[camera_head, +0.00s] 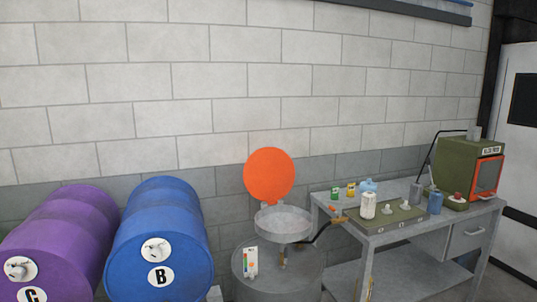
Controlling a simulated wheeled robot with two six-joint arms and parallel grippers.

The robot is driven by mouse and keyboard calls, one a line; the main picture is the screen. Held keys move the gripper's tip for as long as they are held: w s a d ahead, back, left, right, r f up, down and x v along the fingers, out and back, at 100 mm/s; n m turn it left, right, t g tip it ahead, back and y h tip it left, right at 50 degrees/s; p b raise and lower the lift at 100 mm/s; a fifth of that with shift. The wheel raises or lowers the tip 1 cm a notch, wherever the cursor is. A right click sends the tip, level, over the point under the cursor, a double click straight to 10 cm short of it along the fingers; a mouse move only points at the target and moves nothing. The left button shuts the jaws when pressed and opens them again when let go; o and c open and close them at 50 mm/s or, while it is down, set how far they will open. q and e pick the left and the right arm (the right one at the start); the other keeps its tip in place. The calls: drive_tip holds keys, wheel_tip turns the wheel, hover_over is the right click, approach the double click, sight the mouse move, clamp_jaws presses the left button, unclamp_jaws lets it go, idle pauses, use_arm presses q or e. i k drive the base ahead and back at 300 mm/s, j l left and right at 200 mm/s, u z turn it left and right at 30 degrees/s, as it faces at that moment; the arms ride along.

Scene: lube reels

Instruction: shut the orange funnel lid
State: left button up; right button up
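The orange funnel lid (269,174) is a round disc. It stands upright, open, at the back edge of a grey round funnel (283,226). The lid's face is turned toward me and the wall is behind it. The funnel sits above a grey drum (252,287), and its shallow bowl is uncovered. Neither of my grippers shows in the head view.
A purple drum (62,236) and a blue drum marked B (165,226) lie at the left. A grey metal workbench (402,238) stands right of the funnel, carrying bottles, a flat green device and a green machine (456,170). A black handle or hose (322,234) lies between funnel and bench.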

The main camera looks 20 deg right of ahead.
sight(268, 173)
drive_tip(key=i+l, duration=0.15)
drive_tip(key=l, duration=0.25)
drive_tip(key=i+l, duration=0.15)
drive_tip(key=l, duration=0.25)
drive_tip(key=i+l, duration=0.15)
drive_tip(key=l, duration=0.25)
drive_tip(key=i+l+u, duration=0.1)
drive_tip(key=l, duration=0.25)
drive_tip(key=i+l, duration=0.25)
drive_tip(key=l, duration=0.2)
drive_tip(key=i+l, duration=0.1)
drive_tip(key=l, duration=0.3)
